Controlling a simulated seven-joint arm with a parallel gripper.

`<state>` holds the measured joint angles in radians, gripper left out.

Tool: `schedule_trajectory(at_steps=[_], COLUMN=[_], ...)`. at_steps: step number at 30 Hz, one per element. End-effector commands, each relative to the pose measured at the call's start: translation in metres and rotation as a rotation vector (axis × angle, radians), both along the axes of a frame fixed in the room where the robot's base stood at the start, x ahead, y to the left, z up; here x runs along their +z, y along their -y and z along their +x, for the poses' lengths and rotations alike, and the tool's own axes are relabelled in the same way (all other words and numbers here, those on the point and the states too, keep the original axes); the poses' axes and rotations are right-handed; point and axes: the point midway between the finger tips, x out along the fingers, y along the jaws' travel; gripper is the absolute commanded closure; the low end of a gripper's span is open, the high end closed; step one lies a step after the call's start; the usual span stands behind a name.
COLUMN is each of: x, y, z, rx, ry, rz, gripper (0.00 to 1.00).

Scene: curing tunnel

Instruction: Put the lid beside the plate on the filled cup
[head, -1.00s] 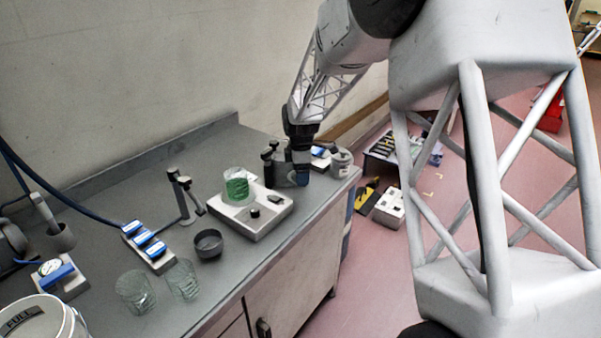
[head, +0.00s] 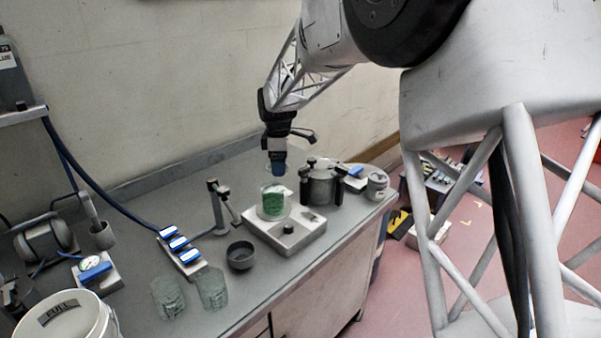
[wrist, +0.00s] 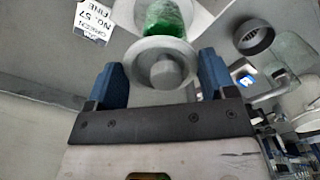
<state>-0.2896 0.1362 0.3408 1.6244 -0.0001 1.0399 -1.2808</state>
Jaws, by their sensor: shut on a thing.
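The filled cup (head: 273,203), clear with green contents, stands upright on the pale plate (head: 312,236). In the wrist view the cup (wrist: 166,18) shows just beyond the lid. My gripper (head: 277,162) is above the cup in the head view, pointing down. The lid is held off the bench, apart from the cup as far as I can tell. In the head view the lid is hard to make out.
A metal pot with dark clamps (head: 322,186) stands right of the plate. A dark bowl (head: 240,256), two empty clear cups (head: 168,297) (head: 212,288) and a stand (head: 222,208) are to the left. A labelled card (wrist: 93,22) shows in the wrist view.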

Motion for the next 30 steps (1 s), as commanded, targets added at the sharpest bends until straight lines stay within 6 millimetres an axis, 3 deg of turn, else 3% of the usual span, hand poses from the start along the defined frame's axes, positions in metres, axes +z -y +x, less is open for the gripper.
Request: schedule_trajectory(at_steps=[7, 30], x=[0.011, 0.0], y=[-0.019, -0.02], z=[-0.002, -0.002], rx=[0.0, 0.0], ry=[0.0, -0.001], rz=[0.0, 0.0], gripper=[0.45, 0.45])
